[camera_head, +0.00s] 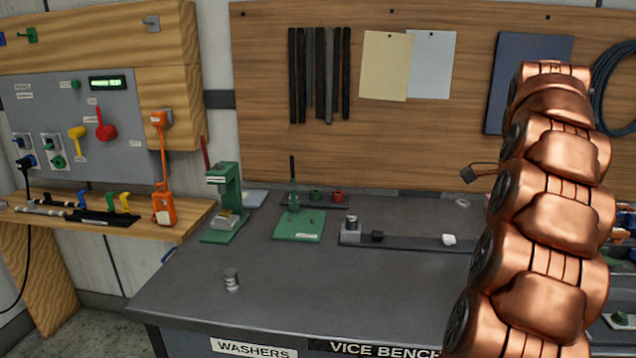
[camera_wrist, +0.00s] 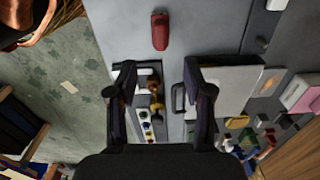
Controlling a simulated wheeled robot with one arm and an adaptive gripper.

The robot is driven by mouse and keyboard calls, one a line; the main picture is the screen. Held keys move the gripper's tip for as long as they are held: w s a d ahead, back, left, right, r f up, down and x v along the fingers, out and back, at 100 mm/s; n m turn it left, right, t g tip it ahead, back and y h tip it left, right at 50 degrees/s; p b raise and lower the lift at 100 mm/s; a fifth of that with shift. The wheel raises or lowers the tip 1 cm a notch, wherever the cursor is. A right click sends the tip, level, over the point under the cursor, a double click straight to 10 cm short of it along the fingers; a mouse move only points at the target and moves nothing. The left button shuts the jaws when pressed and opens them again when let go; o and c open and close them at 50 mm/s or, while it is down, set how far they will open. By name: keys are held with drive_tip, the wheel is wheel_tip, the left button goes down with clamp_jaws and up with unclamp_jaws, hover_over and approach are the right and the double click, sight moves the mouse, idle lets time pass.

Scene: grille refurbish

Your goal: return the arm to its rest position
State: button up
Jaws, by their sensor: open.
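My copper-coloured arm (camera_head: 548,215) stands up along the right side of the head view, over the right end of the bench. Its end is out of the head view. In the wrist view my gripper (camera_wrist: 158,72) has its two dark fingers well apart, with nothing held between them. Below it lie a red object (camera_wrist: 160,31) on a grey surface and a small tray (camera_wrist: 145,112) with coloured pieces. I cannot tell how high the gripper is above them.
The grey vice bench (camera_head: 300,262) has open room at its front. On it stand a green press (camera_head: 222,195), a green plate fixture (camera_head: 298,226), a dark rail (camera_head: 415,242) and a small metal cylinder (camera_head: 231,279). A wooden pegboard (camera_head: 275,80) rises behind.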

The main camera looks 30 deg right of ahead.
drive_tip(key=w+a+n+p, duration=0.1)
drive_tip(key=a+n+p, duration=0.2)
drive_tip(key=a+n, duration=0.7)
drive_tip(key=w+a+n+p, duration=0.2)
drive_tip(key=a+n+p, duration=0.1)
drive_tip(key=a, duration=1.3)
drive_tip(key=s+a+f+n+g+p, duration=0.1)
drive_tip(key=s+a+f+n+p, duration=0.1)
drive_tip(key=s+a+n, duration=0.4)
drive_tip(key=s+a+f+n+p, duration=0.3)
drive_tip(key=s+a+n, duration=0.3)
drive_tip(key=s+a, duration=0.3)
drive_tip(key=shift+s+a+f+g, duration=0.4)
drive_tip(key=shift+s+f, duration=0.35)
drive_tip(key=shift+s, duration=0.45)
